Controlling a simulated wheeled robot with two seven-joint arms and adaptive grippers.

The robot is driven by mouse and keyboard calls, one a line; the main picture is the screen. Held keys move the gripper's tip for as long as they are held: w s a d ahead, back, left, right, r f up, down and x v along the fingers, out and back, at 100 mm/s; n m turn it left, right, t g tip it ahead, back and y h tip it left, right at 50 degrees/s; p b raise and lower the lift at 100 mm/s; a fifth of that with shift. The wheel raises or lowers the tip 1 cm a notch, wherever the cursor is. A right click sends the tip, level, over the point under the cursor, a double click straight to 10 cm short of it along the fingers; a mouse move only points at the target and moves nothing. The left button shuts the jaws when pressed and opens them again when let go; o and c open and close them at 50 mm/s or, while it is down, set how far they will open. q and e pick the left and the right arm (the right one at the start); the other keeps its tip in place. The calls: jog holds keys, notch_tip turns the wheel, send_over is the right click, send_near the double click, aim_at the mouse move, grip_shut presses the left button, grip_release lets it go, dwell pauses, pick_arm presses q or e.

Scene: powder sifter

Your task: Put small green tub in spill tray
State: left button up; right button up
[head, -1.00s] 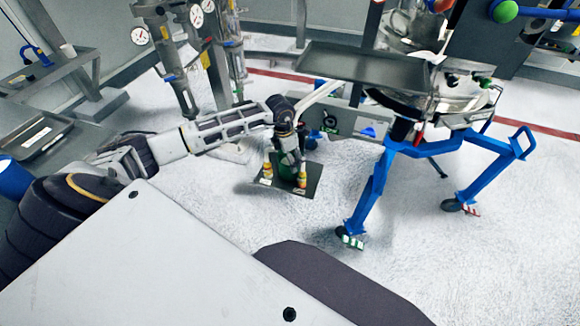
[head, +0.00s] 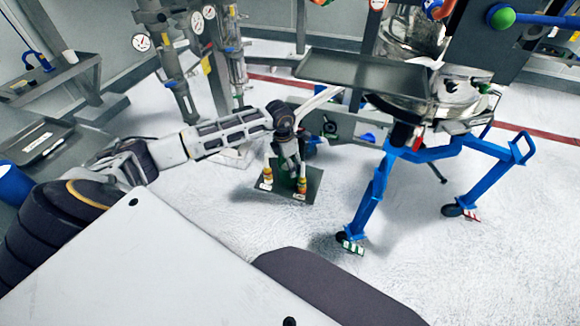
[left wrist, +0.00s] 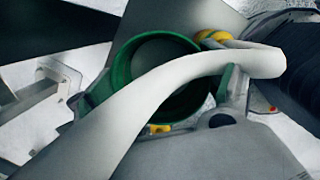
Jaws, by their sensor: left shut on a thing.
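The small green tub (head: 287,182) shows partly at my left gripper (head: 296,165), over a small dark plate in the head view. In the left wrist view the tub (left wrist: 122,75) is seen from above, with an open round mouth and a green rim. A pale curved hose crosses in front of it. My left gripper is shut on the tub; the fingers are mostly hidden. I cannot tell whether the tub touches the plate. A wide, shallow dark tray (head: 375,75), probably the spill tray, is on the sifter side, above and right of the gripper. My right gripper is out of view.
The sifter's blue wheeled frame (head: 370,195) stands to the right. Another dark tray (head: 60,150) lies at left. Gauges and pipes (head: 185,70) stand behind. The floor in front is clear.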

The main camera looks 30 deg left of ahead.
pick_arm(q)
jog(key=shift+r, duration=0.15)
notch_tip(320, 180, up, 7)
jog(key=s+d+b, duration=0.1)
jog(key=s+d, duration=0.3)
jog(key=s, duration=1.3)
jog(key=shift+s, duration=0.2)
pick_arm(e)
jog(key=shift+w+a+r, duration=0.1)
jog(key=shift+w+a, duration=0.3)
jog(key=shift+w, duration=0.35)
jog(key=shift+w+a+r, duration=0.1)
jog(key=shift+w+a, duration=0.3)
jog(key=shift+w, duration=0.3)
pick_arm(q)
jog(key=shift+d, duration=0.1)
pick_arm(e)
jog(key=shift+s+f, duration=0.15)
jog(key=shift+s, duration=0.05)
pick_arm(q)
jog(key=shift+s+f, duration=0.1)
jog(key=shift+f, duration=0.1)
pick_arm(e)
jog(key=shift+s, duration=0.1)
